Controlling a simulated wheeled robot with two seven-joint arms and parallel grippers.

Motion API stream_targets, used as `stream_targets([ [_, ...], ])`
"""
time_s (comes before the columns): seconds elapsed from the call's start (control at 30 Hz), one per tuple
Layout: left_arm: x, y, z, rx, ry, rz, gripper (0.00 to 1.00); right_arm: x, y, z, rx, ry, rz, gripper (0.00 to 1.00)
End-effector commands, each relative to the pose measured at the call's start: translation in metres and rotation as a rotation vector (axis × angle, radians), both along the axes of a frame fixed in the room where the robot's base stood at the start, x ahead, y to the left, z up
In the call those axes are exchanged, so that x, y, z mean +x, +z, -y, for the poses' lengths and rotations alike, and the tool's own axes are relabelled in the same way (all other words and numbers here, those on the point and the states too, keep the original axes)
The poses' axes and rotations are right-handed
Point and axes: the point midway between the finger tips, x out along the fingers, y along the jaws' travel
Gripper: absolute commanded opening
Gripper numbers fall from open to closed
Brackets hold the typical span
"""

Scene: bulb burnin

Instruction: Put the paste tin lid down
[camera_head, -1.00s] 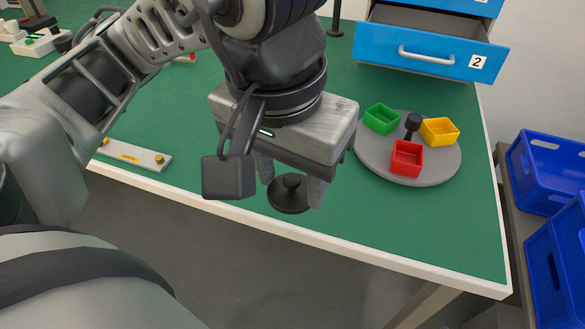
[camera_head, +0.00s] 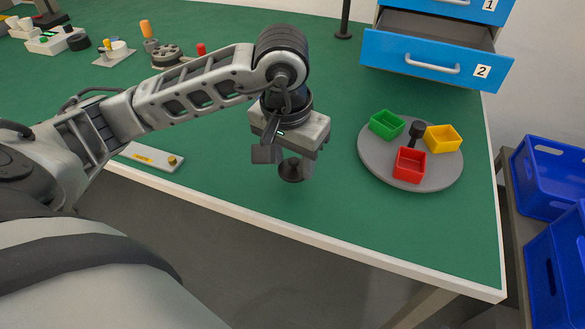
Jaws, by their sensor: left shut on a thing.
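The paste tin lid (camera_head: 291,174) is a small dark disc with a raised knob. My left gripper (camera_head: 291,166) points down and is shut on the lid's knob, over the green table near its front edge. The lid is low over the table; I cannot tell whether it touches the surface. The gripper body hides the top of the knob. My right gripper is not in view.
A grey turntable (camera_head: 449,180) holds a green bin (camera_head: 386,124), a red bin (camera_head: 409,164) and a yellow bin (camera_head: 443,138) to the right. Behind it a blue drawer (camera_head: 420,60) marked 2 stands open. The green table (camera_head: 345,215) is clear around the lid.

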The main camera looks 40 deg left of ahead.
Motion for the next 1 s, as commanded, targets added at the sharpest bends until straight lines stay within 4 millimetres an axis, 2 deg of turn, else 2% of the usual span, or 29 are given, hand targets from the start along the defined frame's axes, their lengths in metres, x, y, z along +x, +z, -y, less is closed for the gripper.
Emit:
stream_targets([
  [0.1,-0.003,-0.020,0.001,-0.002,-0.001,-0.008,0.25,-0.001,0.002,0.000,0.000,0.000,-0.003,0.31],
  [0.2,-0.002,-0.027,0.001,-0.001,-0.002,-0.005,0.25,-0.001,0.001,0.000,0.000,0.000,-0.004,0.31],
  [0.57,-0.001,-0.033,0.001,-0.001,-0.002,-0.001,0.25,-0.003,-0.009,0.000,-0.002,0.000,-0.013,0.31],
  [0.6,-0.001,-0.031,0.001,-0.001,-0.002,-0.002,0.55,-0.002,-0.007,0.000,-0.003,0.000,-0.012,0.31],
  [0.67,-0.001,-0.030,0.001,-0.001,-0.002,-0.002,0.69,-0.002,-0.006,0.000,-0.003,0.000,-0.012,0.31],
  [1.0,-0.002,-0.026,0.001,-0.001,-0.001,-0.002,0.69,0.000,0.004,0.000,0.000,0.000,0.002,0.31],
])
